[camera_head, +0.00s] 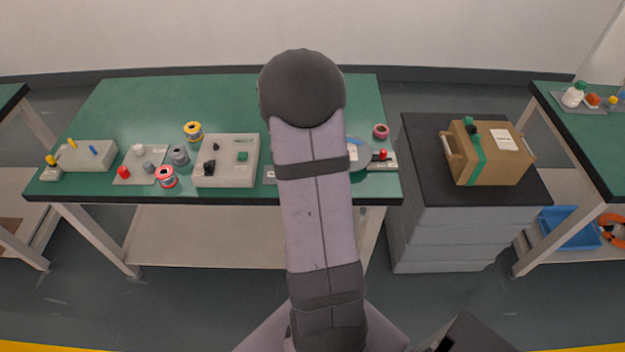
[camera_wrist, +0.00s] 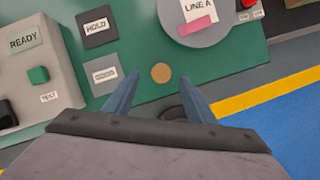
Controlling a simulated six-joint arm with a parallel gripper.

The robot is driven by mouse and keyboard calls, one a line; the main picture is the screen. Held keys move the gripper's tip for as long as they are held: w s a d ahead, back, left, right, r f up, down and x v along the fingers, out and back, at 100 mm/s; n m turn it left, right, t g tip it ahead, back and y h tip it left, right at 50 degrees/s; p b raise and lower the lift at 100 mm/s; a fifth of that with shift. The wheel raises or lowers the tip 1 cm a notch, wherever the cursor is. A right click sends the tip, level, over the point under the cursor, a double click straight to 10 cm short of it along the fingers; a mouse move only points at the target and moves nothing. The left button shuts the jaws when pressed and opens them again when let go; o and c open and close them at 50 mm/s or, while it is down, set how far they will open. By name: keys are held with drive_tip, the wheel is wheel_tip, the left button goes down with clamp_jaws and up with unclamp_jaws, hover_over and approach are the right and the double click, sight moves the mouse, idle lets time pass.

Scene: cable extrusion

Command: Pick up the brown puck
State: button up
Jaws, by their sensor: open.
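In the wrist view the brown puck (camera_wrist: 161,72) is a small flat tan-brown disc lying on the green tabletop (camera_wrist: 140,48). My gripper (camera_wrist: 160,78) is open, with one blue-grey finger on each side of the puck in the picture. The puck shows between the fingertips and beyond them, and I cannot tell the height of the fingers above the table. Nothing is between the fingers. In the head view my arm covers this part of the table, so neither puck nor gripper shows.
Left of the puck are a HOLD plate (camera_wrist: 97,26), another grey plate (camera_wrist: 103,74) and a grey box with a green button (camera_wrist: 38,75). A round grey LINE A disc (camera_wrist: 196,22) stands at upper right. The table edge runs close by, with floor beyond.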

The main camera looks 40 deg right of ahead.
drive_tip(key=shift+b+x, duration=0.45)
drive_tip(key=shift+x, duration=2.45)
drive_tip(key=shift+s, duration=0.1)
drive_tip(key=c, duration=1.2)
